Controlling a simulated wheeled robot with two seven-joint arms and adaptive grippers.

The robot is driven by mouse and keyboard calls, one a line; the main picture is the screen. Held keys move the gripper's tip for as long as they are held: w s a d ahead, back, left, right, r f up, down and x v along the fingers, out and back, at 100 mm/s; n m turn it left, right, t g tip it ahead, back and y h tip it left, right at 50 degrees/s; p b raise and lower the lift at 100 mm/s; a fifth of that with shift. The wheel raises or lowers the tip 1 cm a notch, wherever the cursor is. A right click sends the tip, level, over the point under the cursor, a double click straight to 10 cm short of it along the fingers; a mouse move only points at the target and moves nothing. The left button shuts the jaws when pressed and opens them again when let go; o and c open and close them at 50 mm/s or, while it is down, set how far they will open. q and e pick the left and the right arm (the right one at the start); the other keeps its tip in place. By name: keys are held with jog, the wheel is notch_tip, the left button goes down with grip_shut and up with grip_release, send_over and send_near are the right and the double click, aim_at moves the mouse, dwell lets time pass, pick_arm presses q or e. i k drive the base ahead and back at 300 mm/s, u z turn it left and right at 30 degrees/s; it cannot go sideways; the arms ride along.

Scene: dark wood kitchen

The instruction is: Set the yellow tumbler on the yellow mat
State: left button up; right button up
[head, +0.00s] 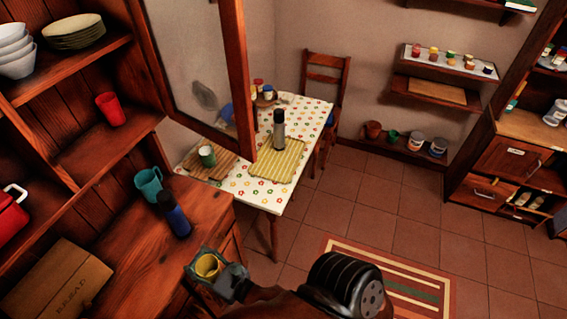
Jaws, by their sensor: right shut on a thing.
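The yellow tumbler (207,266) is at the bottom of the head view, near the right end of the wooden counter. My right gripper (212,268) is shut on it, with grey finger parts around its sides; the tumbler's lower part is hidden. The yellow mat (272,172) is striped and lies on the dining table, farther off and up to the right of the gripper. A grey bottle with a dark top (279,132) stands at the mat's far edge; I cannot tell whether it touches the mat. My left gripper is not in view.
The dining table (250,196) has a dotted white cloth. A green cup (207,156) sits on a wooden board at its left. A blue bottle (173,215) and teal mug (149,184) stand on the counter. An open cabinet door (200,70) hangs above the table's left side.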

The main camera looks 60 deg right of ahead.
aim_at(276, 168)
jog(key=z, duration=0.45)
jog(key=k, duration=1)
jog(key=z, duration=1.35)
jog(key=i, duration=1.2)
jog(key=u, duration=0.6)
jog(key=i, duration=0.6)
jog(key=u, duration=0.7)
